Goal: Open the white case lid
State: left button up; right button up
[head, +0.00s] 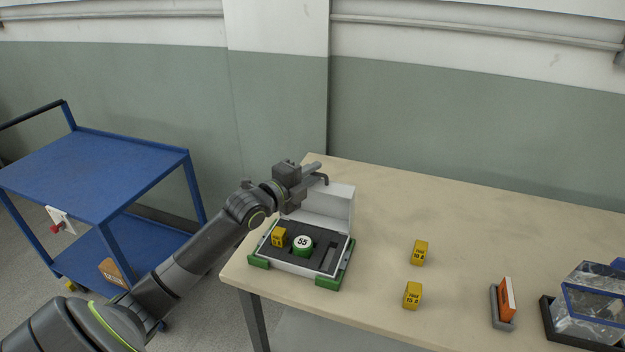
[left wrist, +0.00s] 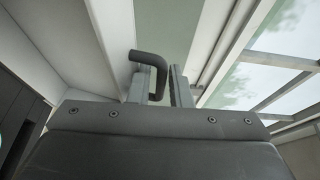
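The white case (head: 298,268) sits on the table's near left part, on green corner feet. Its lid (head: 328,205) stands raised, roughly upright, at the back of the case. The dark tray inside holds a yellow block and a round green piece marked 55, beside an empty slot. My left gripper (head: 316,172) is at the lid's top edge. In the left wrist view, the dark bent lid handle (left wrist: 150,62) lies between its two close-set fingers, which look shut on it. My right gripper is not in view.
Two yellow blocks (head: 420,252) (head: 412,295) stand on the table (head: 380,220) right of the case. Farther right are an orange piece (head: 507,299) in a grey holder and a clear box (head: 590,303). A blue cart (head: 95,172) stands left.

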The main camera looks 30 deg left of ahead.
pick_arm(q)
jog(key=shift+w, duration=0.25)
grip_shut()
jog(key=shift+s, duration=0.1)
